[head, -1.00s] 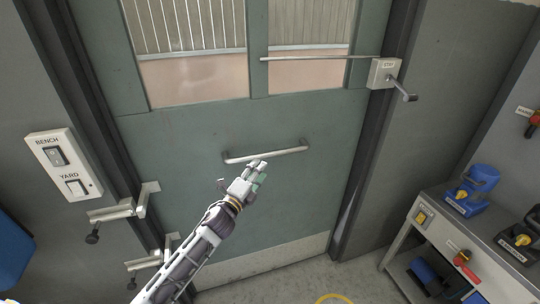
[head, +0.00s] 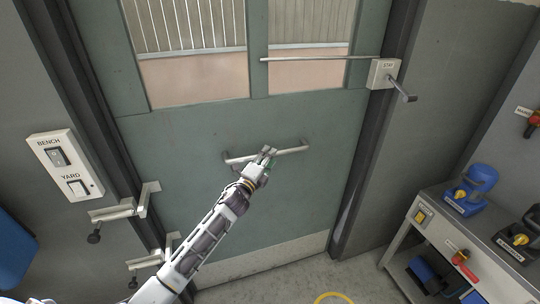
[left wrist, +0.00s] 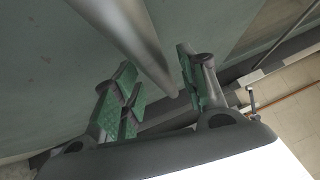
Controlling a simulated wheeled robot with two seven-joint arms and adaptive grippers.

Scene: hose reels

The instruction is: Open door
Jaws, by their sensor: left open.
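The green door (head: 190,140) has two windows at the top and a metal bar handle (head: 292,151) across its middle. The door appears closed in its frame. My left gripper (head: 268,154) is at the middle of the handle in the head view. In the left wrist view, the open left gripper (left wrist: 158,90) has green-padded fingers on either side of the handle bar (left wrist: 135,38), which runs in between them. I cannot tell whether a finger touches it. My right gripper is not in view.
A stay box (head: 384,73) with a lever and long rod is at the door's upper right. Metal latches (head: 125,208) are on the left edge, beside a BENCH/YARD switch panel (head: 64,164). A bench (head: 430,225) with blue tools stands at right.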

